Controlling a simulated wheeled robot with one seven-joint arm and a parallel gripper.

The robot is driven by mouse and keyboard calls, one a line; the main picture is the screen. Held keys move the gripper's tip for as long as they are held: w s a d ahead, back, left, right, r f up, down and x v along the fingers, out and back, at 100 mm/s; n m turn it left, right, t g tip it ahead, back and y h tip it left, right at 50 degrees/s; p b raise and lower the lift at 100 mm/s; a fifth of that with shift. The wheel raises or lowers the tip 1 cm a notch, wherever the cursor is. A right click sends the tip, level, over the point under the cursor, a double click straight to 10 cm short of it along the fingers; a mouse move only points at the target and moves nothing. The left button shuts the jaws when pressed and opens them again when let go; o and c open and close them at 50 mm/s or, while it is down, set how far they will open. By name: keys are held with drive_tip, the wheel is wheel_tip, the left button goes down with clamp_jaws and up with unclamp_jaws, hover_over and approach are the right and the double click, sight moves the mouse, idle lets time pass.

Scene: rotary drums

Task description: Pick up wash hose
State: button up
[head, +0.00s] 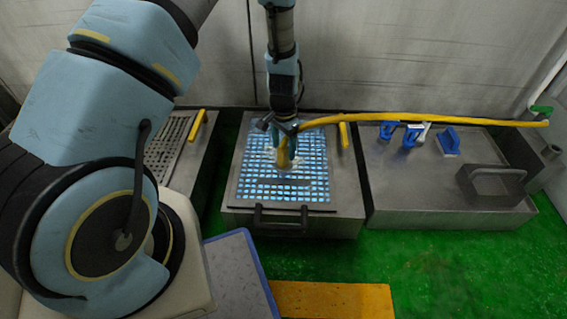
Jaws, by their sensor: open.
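The wash hose (430,118) is a long yellow tube. It runs from a green valve fitting at the right wall, over the right metal unit, to the middle unit. Its free end bends down over the lit grate (250,186) of the middle unit. My gripper (283,140) is above the back part of this grate, pointing down, right at the bent end of the hose. The jaws are open. The arm hides part of the contact area, so I cannot tell whether the hose lies between the fingers.
Blue-handled brushes (449,141) lie on the right metal unit (405,195), near a metal handle (492,172). Yellow handles (344,135) stand beside the grates. A dark bar handle (281,212) is at the middle unit's front. The green floor (450,265) is clear at right.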

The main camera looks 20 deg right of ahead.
sight(284, 157)
wheel_tip(284, 157, down, 5)
drive_tip(key=shift+b, duration=0.9)
drive_tip(key=shift+c, duration=0.3)
clamp_jaws()
